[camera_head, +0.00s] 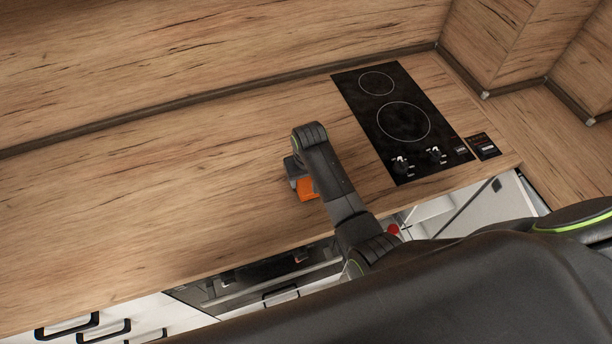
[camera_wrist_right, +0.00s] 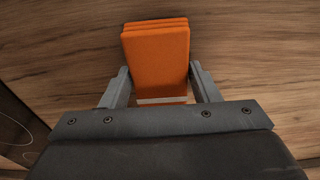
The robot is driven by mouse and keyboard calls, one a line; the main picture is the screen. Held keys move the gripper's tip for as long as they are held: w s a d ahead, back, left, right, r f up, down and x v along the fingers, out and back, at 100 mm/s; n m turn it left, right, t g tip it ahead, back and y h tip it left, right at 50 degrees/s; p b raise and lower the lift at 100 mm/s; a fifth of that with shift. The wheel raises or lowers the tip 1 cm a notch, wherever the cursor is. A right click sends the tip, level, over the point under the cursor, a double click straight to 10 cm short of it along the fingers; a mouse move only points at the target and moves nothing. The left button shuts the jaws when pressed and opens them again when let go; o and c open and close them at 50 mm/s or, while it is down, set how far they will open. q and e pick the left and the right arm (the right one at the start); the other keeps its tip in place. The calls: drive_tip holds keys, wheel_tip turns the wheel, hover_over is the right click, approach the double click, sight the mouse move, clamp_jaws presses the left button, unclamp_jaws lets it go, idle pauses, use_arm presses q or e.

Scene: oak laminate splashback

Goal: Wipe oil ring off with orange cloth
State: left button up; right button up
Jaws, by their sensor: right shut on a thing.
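The orange cloth (camera_head: 307,190) is a folded block, partly hidden under my right arm in the head view. It shows more fully in the right wrist view (camera_wrist_right: 156,58), between the two grey fingers. My right gripper (camera_head: 293,178) is shut on the cloth, low over the wooden counter (camera_head: 150,180) or on it; I cannot tell whether the cloth touches the wood. In the right wrist view the gripper's fingers (camera_wrist_right: 158,88) stand on both sides of the cloth. No oil ring can be made out on the counter in either view. My left gripper is not in view.
A black cooktop (camera_head: 400,120) with two ring-marked zones and knobs lies to the right of the gripper. A small dark panel (camera_head: 483,146) sits beside it. The wooden splashback (camera_head: 200,40) bounds the counter at the back. The counter to the left is clear.

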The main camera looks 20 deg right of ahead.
drive_tip(key=shift+f, duration=0.55)
drive_tip(key=shift+a, duration=0.1)
drive_tip(key=shift+a+r, duration=0.15)
drive_tip(key=shift+a, duration=1.15)
drive_tip(key=shift+d+f, duration=0.2)
drive_tip(key=shift+d, duration=2.65)
drive_tip(key=shift+a+r, duration=0.15)
drive_tip(key=shift+a, duration=0.9)
drive_tip(key=shift+s+a+f, duration=0.1)
drive_tip(key=shift+a, duration=0.8)
drive_tip(key=shift+s+a+f, duration=0.1)
drive_tip(key=shift+a, duration=0.75)
